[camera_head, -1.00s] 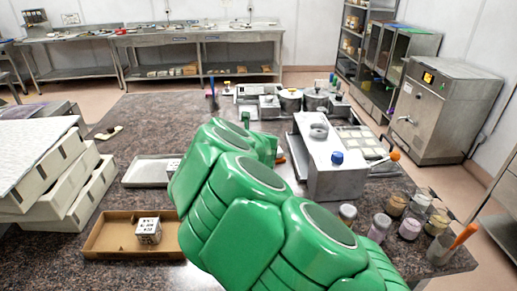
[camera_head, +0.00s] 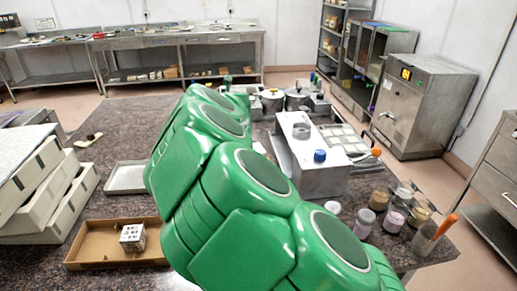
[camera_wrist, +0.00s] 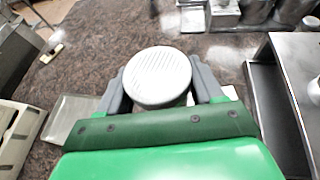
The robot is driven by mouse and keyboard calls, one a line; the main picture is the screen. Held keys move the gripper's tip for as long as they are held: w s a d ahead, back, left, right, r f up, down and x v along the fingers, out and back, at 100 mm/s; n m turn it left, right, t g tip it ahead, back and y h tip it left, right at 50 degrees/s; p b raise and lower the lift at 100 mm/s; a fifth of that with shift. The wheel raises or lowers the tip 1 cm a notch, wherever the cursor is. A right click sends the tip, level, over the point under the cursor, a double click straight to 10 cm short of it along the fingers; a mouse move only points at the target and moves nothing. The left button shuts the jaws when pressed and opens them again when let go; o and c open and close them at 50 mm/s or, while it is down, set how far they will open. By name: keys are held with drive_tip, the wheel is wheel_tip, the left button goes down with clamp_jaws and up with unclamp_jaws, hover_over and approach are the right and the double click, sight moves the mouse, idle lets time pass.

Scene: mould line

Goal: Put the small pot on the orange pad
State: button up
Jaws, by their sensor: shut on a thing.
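In the wrist view a pale round lid with fine ridges, seemingly the top of the small pot (camera_wrist: 157,76), sits between the two grey fingers of my gripper (camera_wrist: 160,88). The fingers are shut on its sides. Its lower part is mostly hidden, and it appears held above the dark speckled table. In the head view my green arm hides the gripper and the pot. I cannot make out an orange pad in either view.
A metal tray (camera_head: 124,179) and a cardboard tray (camera_head: 95,251) holding a printed cube (camera_head: 132,237) lie left of my arm. A metal box with a blue knob (camera_head: 320,156) and several jars stand right. Metal pots (camera_head: 297,98) stand behind.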

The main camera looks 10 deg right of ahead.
drive_tip(key=w+d+m+h, duration=0.1)
drive_tip(key=d+m+h, duration=0.6)
drive_tip(key=s+d+m+g+h, duration=0.7)
drive_tip(key=m+h, duration=0.1)
hover_over(259, 147)
drive_tip(key=s, duration=0.2)
wheel_tip(259, 147, down, 13)
drive_tip(key=shift+s+r, duration=0.15)
drive_tip(key=shift+r, duration=0.05)
drive_tip(key=shift+w+f, duration=1)
drive_tip(key=shift+f, duration=0.15)
wheel_tip(259, 147, down, 3)
drive_tip(key=shift+a+f, duration=0.1)
drive_tip(key=shift+f, duration=0.05)
